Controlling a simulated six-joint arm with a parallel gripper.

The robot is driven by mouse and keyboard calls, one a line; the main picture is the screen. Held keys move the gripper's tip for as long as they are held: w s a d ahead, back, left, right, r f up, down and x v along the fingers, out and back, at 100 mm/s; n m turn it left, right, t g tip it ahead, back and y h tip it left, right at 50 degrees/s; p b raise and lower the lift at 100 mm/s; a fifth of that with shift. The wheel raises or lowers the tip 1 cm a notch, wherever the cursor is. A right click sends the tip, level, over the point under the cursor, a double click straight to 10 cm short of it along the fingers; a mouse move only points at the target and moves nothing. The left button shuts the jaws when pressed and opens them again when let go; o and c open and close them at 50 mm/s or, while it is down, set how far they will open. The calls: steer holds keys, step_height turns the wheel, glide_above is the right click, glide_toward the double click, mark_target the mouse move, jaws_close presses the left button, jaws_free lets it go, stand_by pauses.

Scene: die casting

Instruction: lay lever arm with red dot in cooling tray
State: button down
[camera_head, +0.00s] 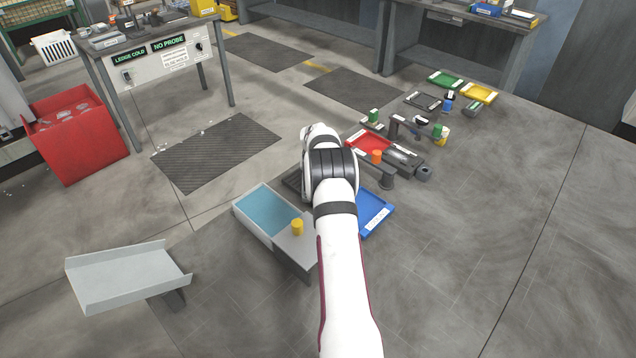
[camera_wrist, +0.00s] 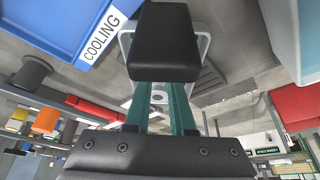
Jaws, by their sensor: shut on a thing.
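The cooling tray (camera_head: 375,211) is blue with a white label and lies on the floor just right of my arm in the head view. In the wrist view the cooling tray (camera_wrist: 62,22) shows at the upper left, with its label reading COOLING. My gripper is hidden behind my own arm in the head view. In the wrist view my gripper (camera_wrist: 160,106) shows as dark parts at the top and bottom of the middle. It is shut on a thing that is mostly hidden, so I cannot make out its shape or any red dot.
A grey box with a teal top (camera_head: 266,212) and a yellow cylinder (camera_head: 297,227) stand left of my arm. A red tray (camera_head: 368,141), an orange cylinder (camera_head: 377,156) and dark parts lie beyond the cooling tray. A pale chute (camera_head: 125,277) stands at lower left. The right floor is clear.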

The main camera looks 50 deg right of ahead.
step_height(320, 180, up, 10)
steer(key=s+d+f+m+g+h, duration=0.1)
steer(key=s+f+m+g, duration=0.1)
steer(key=s+m, duration=0.35)
steer(key=s+d+f+m+g, duration=0.1)
steer(key=s+f+m, duration=0.15)
steer(key=s, duration=0.55)
steer(key=shift+w+d+f, duration=0.1)
steer(key=shift+f, duration=1.3)
steer(key=shift+w+d+f, duration=0.1)
steer(key=shift+f, duration=1.3)
steer(key=shift+f, duration=0.8)
steer(key=c, duration=0.7)
jaws_free()
steer(key=shift+o, duration=0.4)
steer(key=shift+o, duration=1.3)
